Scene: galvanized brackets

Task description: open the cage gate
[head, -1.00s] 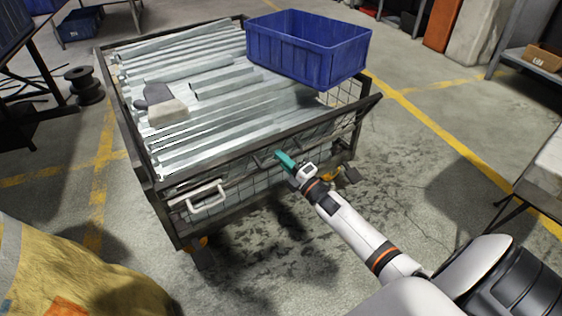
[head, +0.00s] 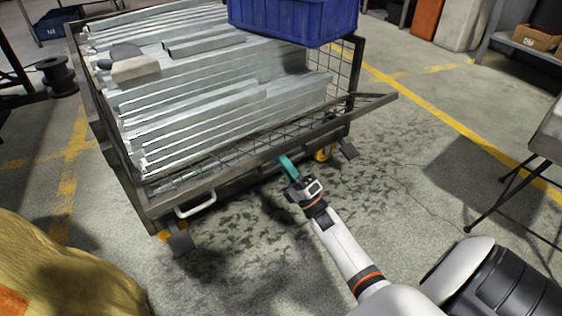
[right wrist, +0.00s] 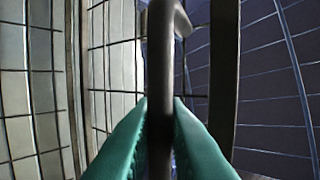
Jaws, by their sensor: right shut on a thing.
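The wire-mesh cage gate (head: 345,120) is the front panel of a dark metal cage (head: 95,115). It leans outward, its top rail tipped toward me and away from the galvanized brackets (head: 215,110) stacked inside. My right gripper (head: 286,164), with teal fingers, is at the middle of the gate's rail. In the right wrist view the fingers (right wrist: 160,115) are shut on a dark bar (right wrist: 161,50) of the gate, with mesh on both sides. The exact grip spot is hidden in the head view. My left gripper is not in view.
A blue bin (head: 295,20) sits on the cage's back right. A white handle (head: 196,205) shows at the front left. Yellow fabric (head: 60,270) is at lower left, and a table (head: 545,140) stands at right. Floor in front of the gate is clear.

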